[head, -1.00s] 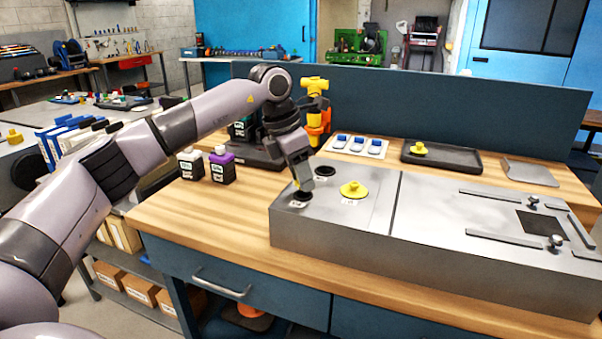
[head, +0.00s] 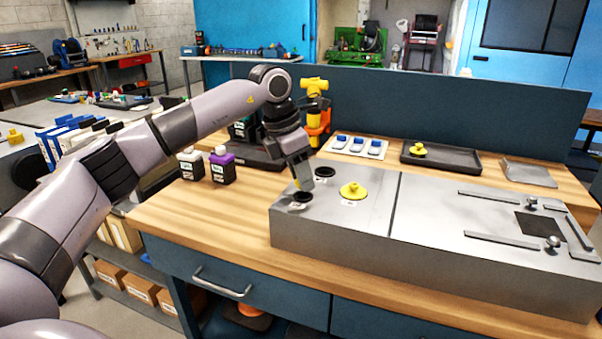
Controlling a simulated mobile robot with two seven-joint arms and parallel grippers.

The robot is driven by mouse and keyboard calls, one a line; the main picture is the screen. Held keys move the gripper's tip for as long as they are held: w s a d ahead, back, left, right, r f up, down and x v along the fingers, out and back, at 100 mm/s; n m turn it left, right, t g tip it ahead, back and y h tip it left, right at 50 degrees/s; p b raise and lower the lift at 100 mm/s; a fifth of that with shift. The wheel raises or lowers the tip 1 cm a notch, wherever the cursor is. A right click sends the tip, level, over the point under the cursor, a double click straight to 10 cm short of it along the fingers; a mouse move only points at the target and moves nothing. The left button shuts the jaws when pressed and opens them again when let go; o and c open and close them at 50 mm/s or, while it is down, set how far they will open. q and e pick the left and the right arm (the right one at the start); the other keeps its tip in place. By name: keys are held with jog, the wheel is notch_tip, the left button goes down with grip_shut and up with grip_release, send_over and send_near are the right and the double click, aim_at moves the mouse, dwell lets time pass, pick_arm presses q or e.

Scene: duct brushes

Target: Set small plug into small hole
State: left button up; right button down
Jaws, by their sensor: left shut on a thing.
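My left gripper (head: 302,186) points down just above the front-left hole (head: 301,198) of the grey metal duct box (head: 330,229). It is shut on a small yellow plug (head: 297,184), of which only a sliver shows beside the fingers. I cannot tell whether the plug touches the hole's rim. A second dark hole (head: 325,172) lies behind and to the right, open. A larger yellow plug (head: 353,190) sits on the box top to the right, with a label in front. My right gripper is not in view.
Another yellow plug (head: 417,149) lies in a black tray (head: 455,163) behind the box. A white card (head: 357,147) with blue pieces and two bottles (head: 222,168) stand on the wooden bench. Sliding rails and knobs (head: 553,243) are on the box's right part.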

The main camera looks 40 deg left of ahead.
pick_arm(q)
jog(key=shift+r+p, duration=0.55)
jog(key=shift+r, duration=0.05)
dwell(0.6)
dwell(0.4)
jog(key=o, duration=0.7)
